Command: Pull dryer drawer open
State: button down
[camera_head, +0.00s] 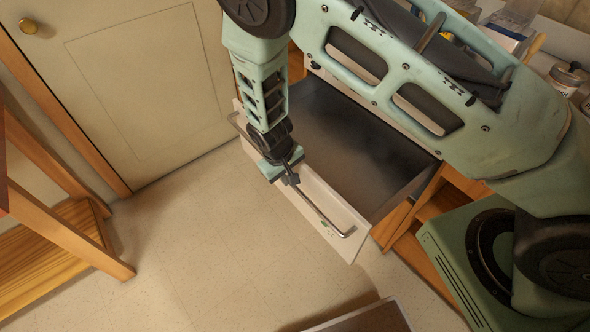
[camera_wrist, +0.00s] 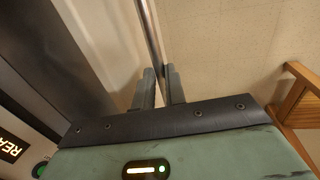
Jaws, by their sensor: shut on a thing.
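The drawer (camera_head: 335,205) stands pulled out, with a pale front panel and an empty-looking dark interior (camera_head: 345,140). A long metal bar handle (camera_head: 322,218) runs along its front. My gripper (camera_head: 291,179) is shut on this handle, near its middle. In the wrist view, the bar (camera_wrist: 151,32) passes between my two fingers (camera_wrist: 161,82), with the dark drawer inside (camera_wrist: 75,45) to the left. My arm covers part of the drawer's back and the unit behind it.
A closed pale door (camera_head: 140,80) stands at upper left. A wooden stand (camera_head: 75,235) is at left. A counter with jars (camera_head: 565,78) is at upper right. A lit display (camera_wrist: 10,149) shows in the wrist view. The floor (camera_head: 200,250) before the drawer is mostly clear.

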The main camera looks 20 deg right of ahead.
dwell(0.3)
jog(key=c, duration=1.5)
grip_release()
jog(key=shift+o, duration=0.2)
jog(key=shift+r, duration=0.15)
jog(key=s+a+r, duration=0.1)
jog(key=a+r, duration=0.2)
jog(key=r, duration=1.3)
jog(key=shift+a+r+b, duration=0.15)
jog(key=shift+r+b, duration=0.2)
jog(key=shift+r, duration=0.05)
jog(key=s+d+r+n+y, duration=0.1)
jog(key=s+r, duration=0.6)
jog(key=s, duration=0.4)
jog(key=s+d+r+n+y, duration=0.1)
jog(key=s+r, duration=0.5)
jog(key=s, duration=0.6)
jog(key=shift+d+r+n+g+y, duration=0.3)
jog(key=shift+d+r+n+g, duration=0.1)
jog(key=shift+d+n, duration=0.35)
